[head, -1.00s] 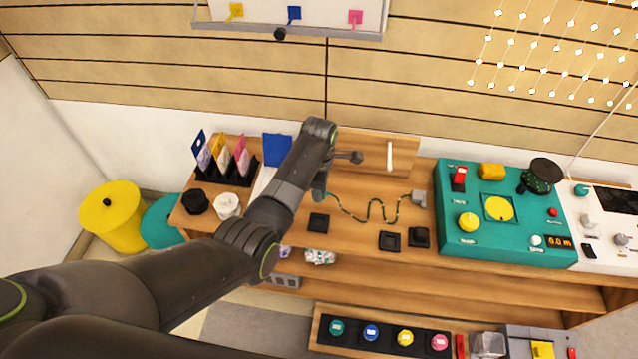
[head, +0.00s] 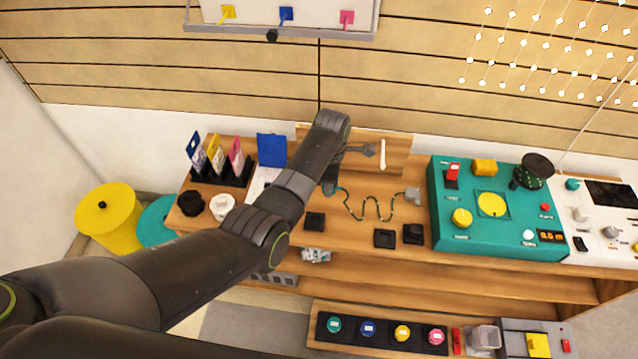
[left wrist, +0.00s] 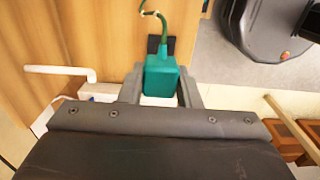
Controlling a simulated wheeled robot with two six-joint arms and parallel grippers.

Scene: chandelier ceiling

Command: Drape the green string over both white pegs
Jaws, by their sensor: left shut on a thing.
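The green string (head: 368,212) lies in a wavy line over the wooden bench, from my left gripper to a grey block (head: 412,196) on the right. My left gripper (head: 329,188) is shut on the teal end block (left wrist: 160,77) of the string, with a finger on each side. The string (left wrist: 160,25) leaves the block's far end in the left wrist view. One white peg (head: 383,153) stands out by the wooden back board, right of my left arm; a white peg also shows in the left wrist view (left wrist: 60,70). I cannot make out a second peg; my arm covers part of the board.
Black square pads (head: 314,221) lie on the bench front. A teal console (head: 475,228) stands right of the string. A card rack (head: 236,180) and a blue panel (head: 272,150) are left of my arm. A lower shelf holds coloured buttons (head: 368,328).

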